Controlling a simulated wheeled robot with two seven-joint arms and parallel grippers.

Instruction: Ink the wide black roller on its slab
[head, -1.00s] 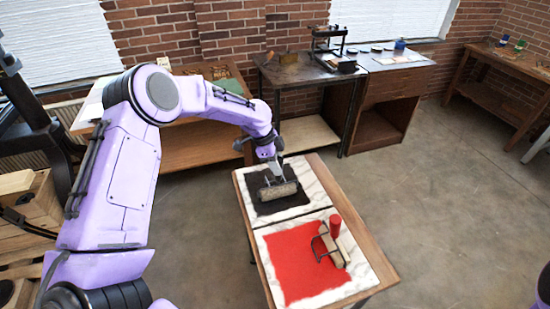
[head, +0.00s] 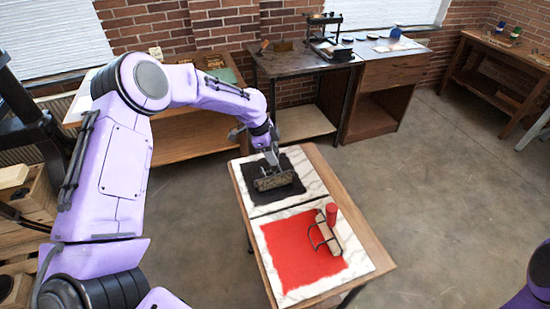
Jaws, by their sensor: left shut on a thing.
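The wide roller (head: 273,181) is a dark, ink-mottled cylinder lying on the black ink patch of the far marble slab (head: 245,196). My left gripper (head: 271,158) comes down over it from the far side and is shut on its handle, which the fingers largely hide. I cannot tell whether the roller presses on the slab or hovers just above it. Only a purple part of my right arm shows at the lower right edge; its gripper is out of view.
Behind stand a dark bench with a press (head: 325,38) and a wooden cabinet (head: 385,95). The floor to the right is clear.

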